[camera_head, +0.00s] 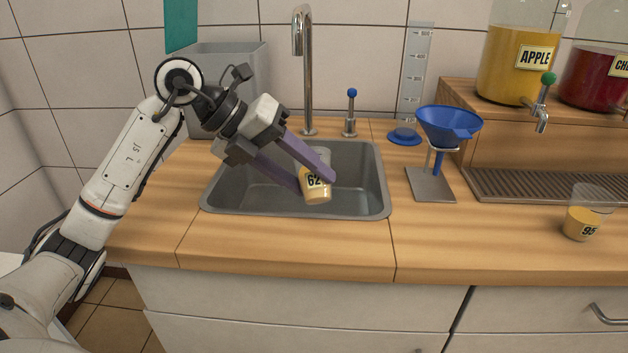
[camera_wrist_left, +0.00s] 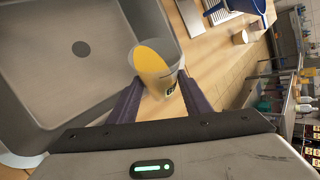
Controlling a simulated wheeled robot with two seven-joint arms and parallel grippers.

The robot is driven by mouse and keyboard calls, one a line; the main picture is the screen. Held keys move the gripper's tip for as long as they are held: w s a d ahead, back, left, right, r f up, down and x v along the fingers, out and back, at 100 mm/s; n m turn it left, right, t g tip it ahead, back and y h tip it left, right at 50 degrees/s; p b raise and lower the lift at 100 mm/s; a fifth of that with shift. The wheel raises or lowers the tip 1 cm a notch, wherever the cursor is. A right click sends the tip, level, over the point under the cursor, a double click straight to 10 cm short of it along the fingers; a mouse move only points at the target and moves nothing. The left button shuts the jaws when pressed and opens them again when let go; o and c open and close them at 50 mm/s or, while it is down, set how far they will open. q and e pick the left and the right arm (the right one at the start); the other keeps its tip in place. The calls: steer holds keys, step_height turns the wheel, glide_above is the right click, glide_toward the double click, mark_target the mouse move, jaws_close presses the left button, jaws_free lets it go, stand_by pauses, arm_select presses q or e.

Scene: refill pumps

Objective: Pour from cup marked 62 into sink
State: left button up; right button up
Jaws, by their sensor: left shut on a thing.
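The cup marked 62 (camera_head: 317,190) is clear and holds orange-yellow liquid. My left gripper (camera_head: 317,185) is shut on it, with its two long purple fingers on either side. The cup is over the front part of the grey sink (camera_head: 367,185) in the head view and looks roughly upright, with a slight tilt. In the left wrist view the cup (camera_wrist_left: 157,66) sits between the fingertips beside the sink basin (camera_wrist_left: 60,85), liquid still inside. No stream of liquid shows. My right gripper is not in view.
A tap (camera_head: 306,70) and a blue-knobbed lever (camera_head: 350,112) stand behind the sink. To the right are a blue funnel on a stand (camera_head: 448,125), a measuring cylinder (camera_head: 415,75), and a cup marked 95 (camera_head: 584,222). Apple (camera_head: 515,60) and red (camera_head: 592,78) dispensers stand on a shelf. The front counter is clear.

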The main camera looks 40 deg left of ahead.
arm_select(q)
steer(key=shift+w+a+f+n+g, duration=0.2)
steer(key=shift+f+n+g, duration=0.1)
steer(key=shift+f, duration=0.1)
steer(key=shift+r+h+p, duration=0.2)
steer(key=shift+h+p, duration=0.1)
steer(key=shift+p, duration=0.3)
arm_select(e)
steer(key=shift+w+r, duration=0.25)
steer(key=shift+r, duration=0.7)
arm_select(q)
steer(key=shift+r+p, duration=0.15)
steer(key=shift+p, duration=0.25)
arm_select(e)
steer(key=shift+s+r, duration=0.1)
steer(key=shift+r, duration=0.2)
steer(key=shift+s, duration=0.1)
arm_select(q)
steer(key=shift+r+g+h+p, duration=0.1)
steer(key=shift+g+h+p, duration=0.2)
steer(key=shift+p, duration=0.15)
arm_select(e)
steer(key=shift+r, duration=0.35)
